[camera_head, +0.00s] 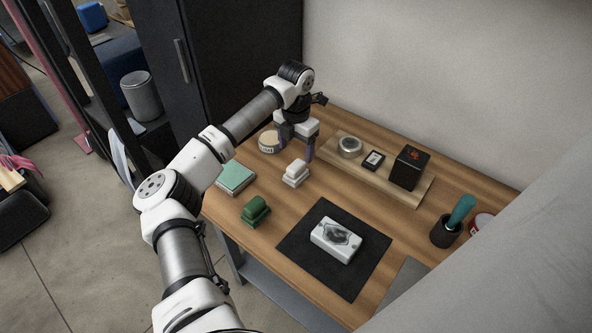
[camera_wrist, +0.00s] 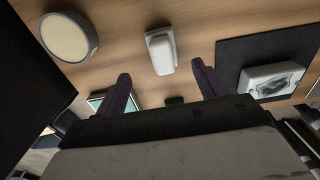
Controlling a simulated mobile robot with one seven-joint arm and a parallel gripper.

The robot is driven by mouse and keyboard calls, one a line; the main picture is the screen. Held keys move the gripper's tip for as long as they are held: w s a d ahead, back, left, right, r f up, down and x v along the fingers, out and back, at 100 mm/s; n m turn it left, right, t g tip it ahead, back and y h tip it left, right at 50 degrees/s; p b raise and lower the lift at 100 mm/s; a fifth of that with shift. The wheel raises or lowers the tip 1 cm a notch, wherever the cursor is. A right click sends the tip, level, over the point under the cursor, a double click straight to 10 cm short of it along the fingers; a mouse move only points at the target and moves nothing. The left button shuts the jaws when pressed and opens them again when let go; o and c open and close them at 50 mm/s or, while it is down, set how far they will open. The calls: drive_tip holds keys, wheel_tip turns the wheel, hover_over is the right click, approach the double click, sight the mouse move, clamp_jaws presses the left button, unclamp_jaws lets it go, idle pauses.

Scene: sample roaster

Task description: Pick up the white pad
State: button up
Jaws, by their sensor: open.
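The white pad (camera_head: 296,172), a small block with a narrower raised top, sits on the wooden table. In the wrist view the white pad (camera_wrist: 161,50) lies ahead of the gap between my fingertips, roughly centred. My gripper (camera_head: 297,150) is open and empty, above the table just behind the pad. Its two dark fingers also show in the wrist view, with my gripper (camera_wrist: 161,72) apart from the pad. Nothing hides the pad in either view.
A similar green block (camera_head: 256,211) and a green-topped box (camera_head: 235,178) stand to the left. A round tin (camera_head: 268,142) is near my gripper. A white box (camera_head: 336,240) lies on a dark mat (camera_head: 366,268). A wooden board (camera_head: 398,185) holds a black box (camera_head: 409,167).

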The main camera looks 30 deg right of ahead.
sight(296, 165)
wheel_tip(296, 165, down, 4)
drive_tip(key=shift+r, duration=0.25)
drive_tip(key=shift+s+a+f+p, duration=0.15)
drive_tip(key=shift+f+p, duration=0.5)
drive_tip(key=shift+f, duration=0.7)
drive_tip(key=shift+s+d+f+p, duration=0.1)
drive_tip(key=shift+f+p, duration=0.5)
drive_tip(key=shift+f, duration=0.75)
drive_tip(key=c, duration=1.1)
wheel_tip(296, 165, up, 20)
drive_tip(key=b, duration=0.4)
